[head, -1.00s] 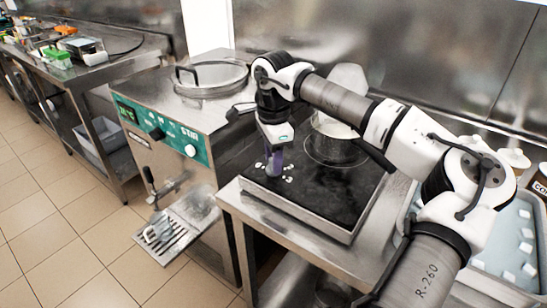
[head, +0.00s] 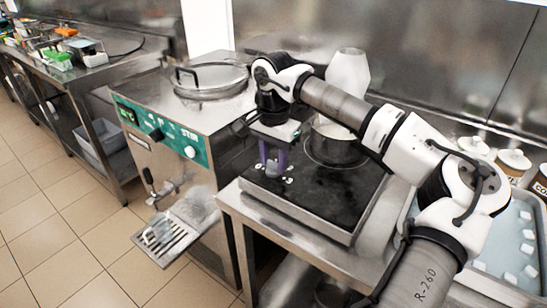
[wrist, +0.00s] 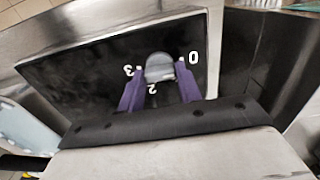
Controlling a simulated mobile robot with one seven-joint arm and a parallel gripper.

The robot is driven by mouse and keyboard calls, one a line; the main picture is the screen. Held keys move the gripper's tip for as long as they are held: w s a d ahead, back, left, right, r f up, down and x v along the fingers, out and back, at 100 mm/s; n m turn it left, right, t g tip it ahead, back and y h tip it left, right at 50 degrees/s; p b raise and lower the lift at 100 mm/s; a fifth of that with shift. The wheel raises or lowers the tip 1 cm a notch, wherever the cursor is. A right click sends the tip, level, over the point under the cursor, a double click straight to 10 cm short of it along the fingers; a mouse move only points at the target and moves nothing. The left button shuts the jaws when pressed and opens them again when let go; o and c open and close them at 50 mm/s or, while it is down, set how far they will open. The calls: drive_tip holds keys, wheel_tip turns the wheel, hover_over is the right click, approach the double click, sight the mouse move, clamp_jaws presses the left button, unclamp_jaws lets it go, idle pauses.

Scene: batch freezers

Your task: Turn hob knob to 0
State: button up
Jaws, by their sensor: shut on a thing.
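The hob (head: 325,203) is a black slab on the steel counter. In the head view my gripper (head: 274,172) points down at its left front corner, purple fingers over the printed white marks. In the wrist view my gripper (wrist: 160,78) is shut on the grey, round-topped hob knob (wrist: 159,66), one finger on each side. White figures 0, 2 and 3 show around it: 0 to the right, 3 to the left, 2 between the fingers. I cannot tell which figure the knob points to. In the head view the fingers hide the knob.
A steel pot (head: 334,143) stands on the hob behind my gripper. A batch freezer (head: 166,136) with a green panel stands to the left. A light-blue tray (head: 500,275) with white cubes lies at the right, near lidded jars (head: 514,160). The tiled floor at left is clear.

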sight(273, 162)
idle(0.4)
drive_tip(key=o, duration=1)
drive_tip(key=shift+r, duration=0.1)
wheel_tip(273, 162, up, 14)
drive_tip(key=shift+f+b, duration=0.15)
drive_tip(key=shift+b, duration=0.45)
